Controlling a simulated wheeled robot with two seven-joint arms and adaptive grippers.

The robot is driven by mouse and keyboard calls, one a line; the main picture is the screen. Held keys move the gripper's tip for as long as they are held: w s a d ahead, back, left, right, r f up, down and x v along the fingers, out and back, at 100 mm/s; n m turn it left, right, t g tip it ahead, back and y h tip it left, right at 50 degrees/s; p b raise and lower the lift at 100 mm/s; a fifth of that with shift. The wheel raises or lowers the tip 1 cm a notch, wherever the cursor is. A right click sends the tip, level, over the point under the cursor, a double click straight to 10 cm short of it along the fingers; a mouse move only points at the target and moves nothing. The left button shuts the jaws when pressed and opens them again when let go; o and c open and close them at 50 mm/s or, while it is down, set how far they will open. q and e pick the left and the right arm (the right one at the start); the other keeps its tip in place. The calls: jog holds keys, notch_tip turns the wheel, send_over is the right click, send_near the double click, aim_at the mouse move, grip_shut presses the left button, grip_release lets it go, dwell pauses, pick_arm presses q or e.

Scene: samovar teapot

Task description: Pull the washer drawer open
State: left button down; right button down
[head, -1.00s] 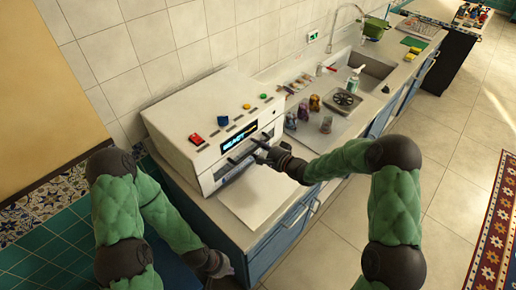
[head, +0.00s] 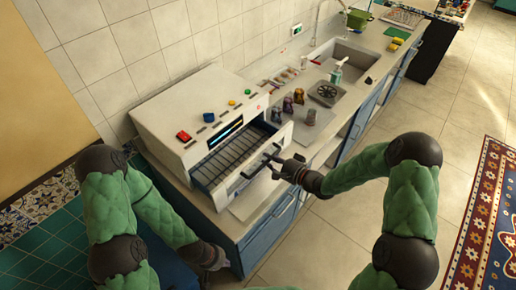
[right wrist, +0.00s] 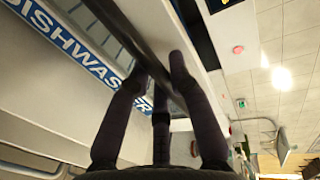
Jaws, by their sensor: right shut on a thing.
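The washer (head: 165,115) is a white box on the counter with coloured buttons and a lit display. Its drawer (head: 228,161) stands pulled out at the front, with a slatted grey inside showing. A dark bar handle (head: 262,161) runs along the drawer front. My right gripper (head: 281,165) is shut on the handle; in the right wrist view its fingers (right wrist: 156,70) close around the bar, beside a blue "DISHWASHER" label (right wrist: 65,55). My left gripper (head: 215,262) hangs low by the blue cabinet's left end, away from the washer; its fingers are too small to read.
Small patterned cups (head: 299,96), a round dark grate (head: 327,92) and a soap bottle (head: 337,73) stand right of the washer near the sink (head: 352,58). Open tiled floor (head: 330,215) lies in front of the blue cabinets (head: 268,235).

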jog(key=f+p+v, duration=0.1)
jog(key=v, duration=0.5)
jog(key=shift+s+d, duration=0.4)
jog(key=shift+s, duration=0.05)
jog(key=shift+f, duration=0.15)
jog(key=c, duration=1.1)
grip_release()
jog(key=v, duration=1.2)
jog(key=shift+f, duration=0.1)
